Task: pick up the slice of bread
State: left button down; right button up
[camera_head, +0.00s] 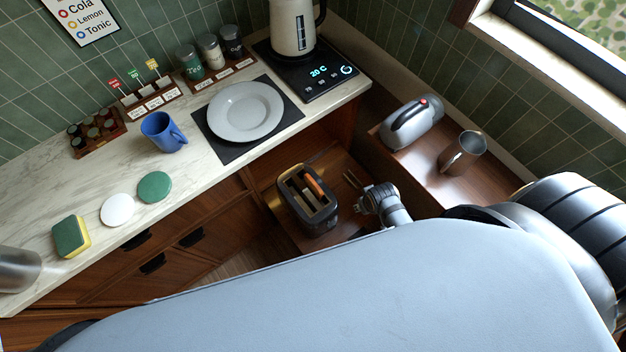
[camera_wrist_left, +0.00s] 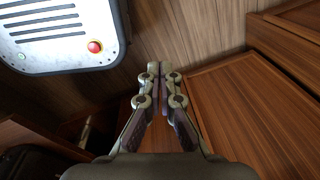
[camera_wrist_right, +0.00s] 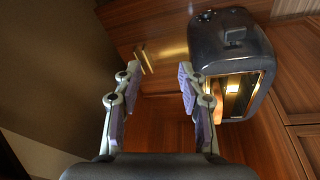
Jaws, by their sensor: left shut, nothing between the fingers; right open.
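The slice of bread (camera_head: 315,186) stands in one slot of a dark toaster (camera_head: 306,211), with its orange-brown top edge showing. The toaster stands on a low wooden surface. My right gripper (camera_head: 361,199) is open and empty, just right of the toaster. My left gripper (camera_wrist_left: 160,70) is shut and empty in the left wrist view, away from the toaster, and is not visible in the head view.
A plate (camera_head: 245,111), blue mug (camera_head: 160,133), sponge (camera_head: 71,237) and kettle (camera_head: 294,28) stand on the marble counter (camera_head: 110,165). A silver appliance (camera_head: 410,124) and metal mug (camera_head: 463,152) are on the right shelf.

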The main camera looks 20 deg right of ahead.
pick_arm(q)
jog(key=w+r+p, duration=0.4)
jog(key=r+p, duration=0.2)
jog(key=r, duration=0.2)
pick_arm(e)
jog(key=w+a+r, duration=0.1)
jog(key=w+r, duration=0.1)
jog(key=r, duration=0.9)
jog(key=w+a+r, duration=0.1)
jog(key=r, duration=1.1)
jog(key=n+g+y, duration=0.1)
jog(key=n+g, duration=0.2)
send_over(315, 184)
notch_tip(315, 184, down, 18)
notch_tip(315, 184, down, 5)
jog(key=b, duration=0.5)
jog(key=shift+f, duration=0.1)
notch_tip(315, 184, down, 6)
jog(key=b, duration=0.6)
jog(key=shift+w+r+b, duration=0.1)
jog(key=shift+r+b, duration=0.15)
jog(key=shift+b, duration=0.15)
pick_arm(q)
notch_tip(315, 184, down, 12)
jog(key=s, duration=0.1)
jog(key=shift+s+d, duration=0.25)
jog(key=shift+s, duration=0.1)
pick_arm(e)
jog(key=shift+r, duration=0.25)
